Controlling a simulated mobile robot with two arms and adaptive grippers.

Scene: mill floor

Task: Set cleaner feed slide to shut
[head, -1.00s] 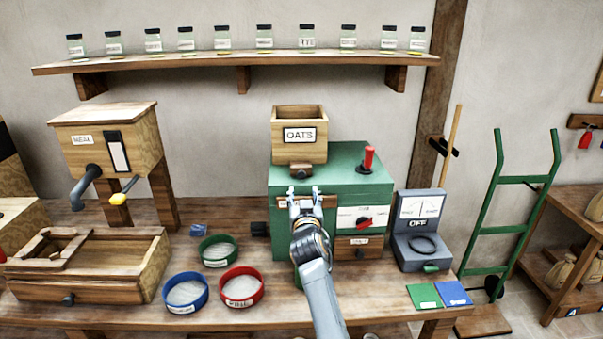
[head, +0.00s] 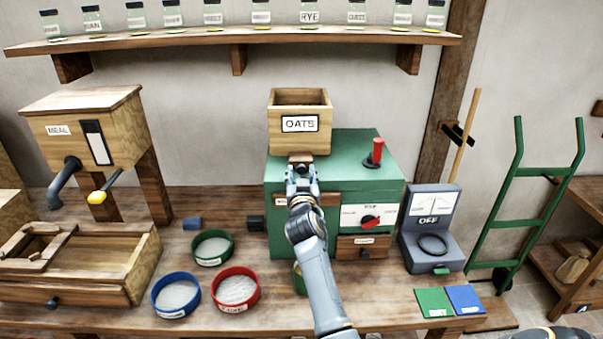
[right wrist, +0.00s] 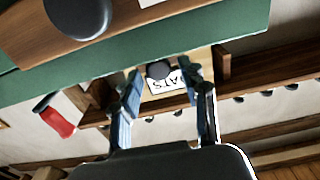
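The cleaner is a green box (head: 345,150) on the bench with a wooden hopper marked OATS (head: 300,124) on top. A small wooden slide (head: 301,158) sticks out under the hopper's front. My right gripper (head: 301,174) is just in front of and below the slide, its fingers hiding part of it. In the right wrist view the fingers (right wrist: 165,92) are spread, with a dark round knob (right wrist: 158,70) and the OATS label beyond them in the gap. Contact with the knob cannot be told. My left gripper is not in view.
A red handle (head: 374,152) stands on the cleaner's top, and a red dial (head: 371,222) is on its front. A grey meter marked OFF (head: 430,235) stands to the right. Blue (head: 175,295), red (head: 236,289) and green sieves (head: 212,247) lie left on the bench.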

